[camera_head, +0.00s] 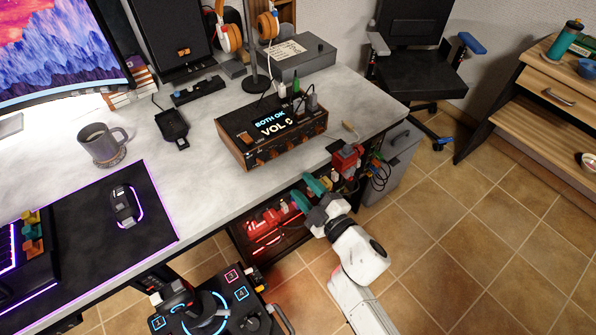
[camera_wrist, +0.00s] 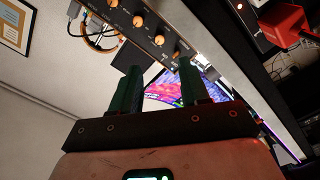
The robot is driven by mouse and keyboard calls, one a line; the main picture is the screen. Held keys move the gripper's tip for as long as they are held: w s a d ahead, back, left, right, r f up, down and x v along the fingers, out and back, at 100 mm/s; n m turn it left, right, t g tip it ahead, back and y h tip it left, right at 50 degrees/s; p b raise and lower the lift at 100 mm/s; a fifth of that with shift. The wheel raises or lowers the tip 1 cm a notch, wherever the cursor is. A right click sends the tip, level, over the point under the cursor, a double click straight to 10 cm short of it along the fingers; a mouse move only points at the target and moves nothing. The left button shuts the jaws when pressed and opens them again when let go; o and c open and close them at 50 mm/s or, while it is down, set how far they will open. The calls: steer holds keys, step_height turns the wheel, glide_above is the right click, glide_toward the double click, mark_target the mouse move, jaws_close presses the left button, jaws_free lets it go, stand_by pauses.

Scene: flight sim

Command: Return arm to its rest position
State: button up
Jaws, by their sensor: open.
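My gripper (camera_head: 307,193) is in front of the desk's front edge in the head view, at the end of my white arm. Its two green fingers stand apart with nothing between them; they also show in the wrist view (camera_wrist: 158,92). The fingers are close to a red-lit panel (camera_head: 268,222) under the desk edge, with red parts and small switches. I cannot tell whether they touch it. In the wrist view the knobs of a wood-sided box (camera_wrist: 160,28) lie beyond the fingertips.
A red device (camera_head: 346,160) is mounted at the desk's right corner, right of my gripper. A black control panel (camera_head: 215,305) with lit rings lies below left. A mug (camera_head: 100,143) and mouse (camera_head: 125,205) are on the desk (camera_head: 190,170). Tiled floor (camera_head: 470,230) is clear to the right.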

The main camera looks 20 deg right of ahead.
steer(key=s+d+f+m+g+h+p, duration=0.1)
steer(key=s+d+f+m+g+h, duration=0.3)
steer(key=s+d+m+g+h, duration=0.5)
steer(key=s+m+g+y+p, duration=0.1)
steer(key=s+m+g+y, duration=0.3)
steer(key=s, duration=1.6)
steer(key=g+y, duration=0.1)
steer(key=g, duration=0.2)
steer(key=shift+a+r+g, duration=0.15)
steer(key=shift+a+g, duration=0.15)
steer(key=shift+a, duration=0.05)
